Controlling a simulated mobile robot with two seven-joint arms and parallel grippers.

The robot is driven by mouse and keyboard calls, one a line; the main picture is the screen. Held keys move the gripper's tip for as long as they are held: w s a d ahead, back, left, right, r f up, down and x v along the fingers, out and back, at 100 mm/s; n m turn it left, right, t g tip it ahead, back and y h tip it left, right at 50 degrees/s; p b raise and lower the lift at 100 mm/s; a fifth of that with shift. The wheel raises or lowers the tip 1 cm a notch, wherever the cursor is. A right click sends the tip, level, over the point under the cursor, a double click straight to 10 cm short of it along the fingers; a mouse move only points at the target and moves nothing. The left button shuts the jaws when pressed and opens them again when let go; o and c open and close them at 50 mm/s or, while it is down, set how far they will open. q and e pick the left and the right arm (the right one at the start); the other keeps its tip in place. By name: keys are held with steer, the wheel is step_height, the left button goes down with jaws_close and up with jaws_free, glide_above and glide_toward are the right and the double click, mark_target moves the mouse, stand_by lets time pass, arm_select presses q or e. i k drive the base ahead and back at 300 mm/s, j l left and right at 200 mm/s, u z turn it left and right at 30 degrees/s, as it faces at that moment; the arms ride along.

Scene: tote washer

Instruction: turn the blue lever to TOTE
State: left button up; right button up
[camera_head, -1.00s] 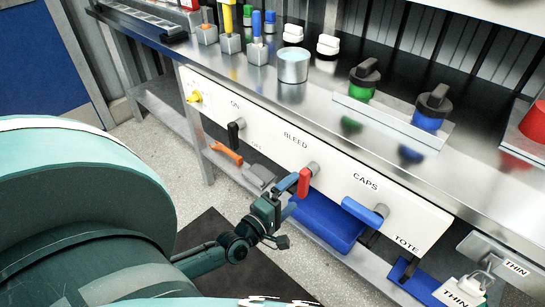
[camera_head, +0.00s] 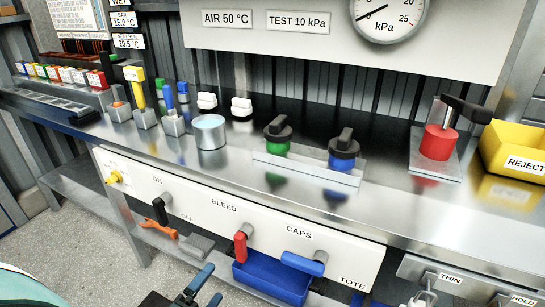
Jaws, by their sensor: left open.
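The blue lever (camera_head: 302,264) is on the white front panel (camera_head: 207,222) under the bench top. My right gripper is not in view.
A red lever (camera_head: 240,248) hangs down on the panel, between my left gripper and the blue lever. A black lever (camera_head: 160,210) and a yellow knob (camera_head: 115,177) are farther left. A blue bin (camera_head: 272,281) is below the panel. Green and blue valves (camera_head: 342,158) stand on the bench.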

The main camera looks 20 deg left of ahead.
mark_target(316, 267)
steer(key=k+j, duration=0.7)
steer(key=k, duration=0.2)
